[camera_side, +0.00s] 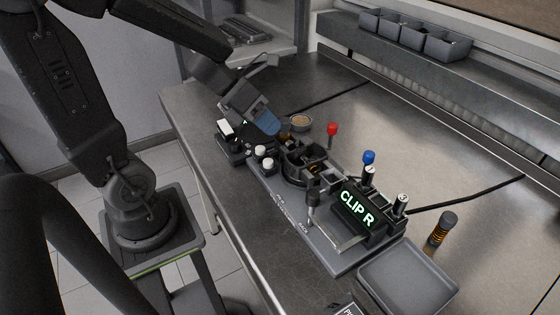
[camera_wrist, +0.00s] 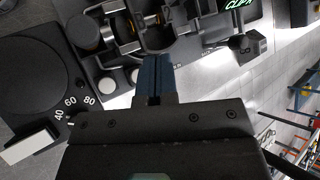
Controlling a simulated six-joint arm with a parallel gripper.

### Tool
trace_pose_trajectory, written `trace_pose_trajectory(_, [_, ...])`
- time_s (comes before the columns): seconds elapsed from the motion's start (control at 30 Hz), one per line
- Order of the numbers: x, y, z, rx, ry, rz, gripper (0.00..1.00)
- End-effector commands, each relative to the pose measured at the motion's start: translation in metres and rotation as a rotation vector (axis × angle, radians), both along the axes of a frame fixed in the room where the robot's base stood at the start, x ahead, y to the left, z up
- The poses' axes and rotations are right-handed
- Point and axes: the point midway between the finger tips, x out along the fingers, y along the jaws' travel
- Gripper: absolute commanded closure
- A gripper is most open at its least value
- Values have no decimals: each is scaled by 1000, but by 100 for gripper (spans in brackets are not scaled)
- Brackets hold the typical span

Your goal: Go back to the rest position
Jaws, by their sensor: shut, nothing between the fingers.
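My gripper (camera_side: 268,127) is above the left end of the work fixture in the side view, its blue fingers angled down. In the wrist view my gripper (camera_wrist: 153,62) has its two blue fingers together with nothing between them. The dark fixture base (camera_side: 318,243) lies on the steel bench and carries grey and black holders. A display (camera_side: 357,208) on it reads "CLIP R" in green. Part of the fixture behind my gripper is hidden in the side view.
A dial unit (camera_wrist: 32,75) with a white block (camera_side: 225,128) stands beside my gripper. An empty grey tray (camera_side: 408,277), a spring-wrapped cylinder (camera_side: 440,232) and a round dish (camera_side: 301,122) are nearby. The bench's back is mostly clear.

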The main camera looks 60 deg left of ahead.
Motion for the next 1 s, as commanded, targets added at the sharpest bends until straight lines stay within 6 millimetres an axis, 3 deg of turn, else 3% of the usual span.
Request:
trace_pose_trajectory(0.13, [25,-2,24,-94,-84,269,100])
trace_pose_trajectory(0.23, [42,3,50,-239,-145,569,100])
trace_pose_trajectory(0.4, [44,19,84,-575,-161,1094,100])
trace_pose_trajectory(0.53, [26,27,93,-865,-80,1470,100])
trace_pose_trajectory(0.67, [-5,20,88,-1149,96,1822,100])
trace_pose_trajectory(0.8, [-43,-6,78,-1376,379,2143,100])
trace_pose_trajectory(1.0, [-82,-44,72,-1489,731,2413,100])
